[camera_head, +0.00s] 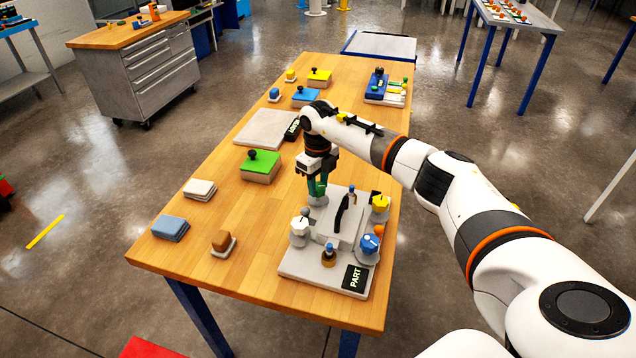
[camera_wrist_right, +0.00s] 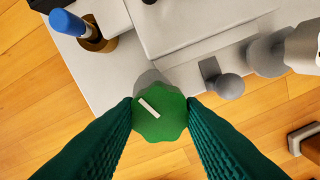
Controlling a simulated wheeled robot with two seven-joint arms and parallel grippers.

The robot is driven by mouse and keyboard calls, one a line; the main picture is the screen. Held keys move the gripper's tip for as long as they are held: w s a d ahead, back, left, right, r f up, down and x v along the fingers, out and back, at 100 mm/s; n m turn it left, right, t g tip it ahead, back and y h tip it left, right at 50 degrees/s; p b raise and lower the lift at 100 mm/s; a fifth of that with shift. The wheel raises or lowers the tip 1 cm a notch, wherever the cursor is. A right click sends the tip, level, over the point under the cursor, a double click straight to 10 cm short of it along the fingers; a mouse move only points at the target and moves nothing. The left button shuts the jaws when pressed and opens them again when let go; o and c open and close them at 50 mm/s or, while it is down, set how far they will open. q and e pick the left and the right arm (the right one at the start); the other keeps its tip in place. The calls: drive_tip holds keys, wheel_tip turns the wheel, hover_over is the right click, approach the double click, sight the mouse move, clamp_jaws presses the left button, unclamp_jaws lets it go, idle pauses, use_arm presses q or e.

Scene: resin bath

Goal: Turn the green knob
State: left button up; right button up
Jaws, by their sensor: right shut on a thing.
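The green knob (camera_wrist_right: 160,112) has a scalloped edge and a white pointer mark, and sits on a grey post at the edge of the grey part plate (camera_head: 300,265). In the right wrist view it lies between my two green finger pads, which touch its sides. In the head view my right gripper (camera_head: 318,188) points down over the plate's far left corner, shut on the knob, which it mostly hides. The white mark slants from upper left to lower right in the wrist view. My left gripper is not in view.
The plate also carries a white knob (camera_head: 299,232), a yellow knob (camera_head: 380,203), a blue knob (camera_head: 369,244) and a black upright handle (camera_head: 341,213). A green-lidded box (camera_head: 261,166) stands left of the gripper. The wooden table (camera_head: 220,210) is clear around the plate's left side.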

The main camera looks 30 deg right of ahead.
sight(318, 186)
drive_tip(key=m, duration=0.5)
drive_tip(key=shift+r+m, duration=0.1)
drive_tip(key=shift+m, duration=0.2)
drive_tip(key=shift+m+p, duration=0.65)
drive_tip(key=shift+m, duration=1.55)
drive_tip(key=o, duration=1)
wheel_tip(318, 186, up, 12)
drive_tip(key=b, duration=0.3)
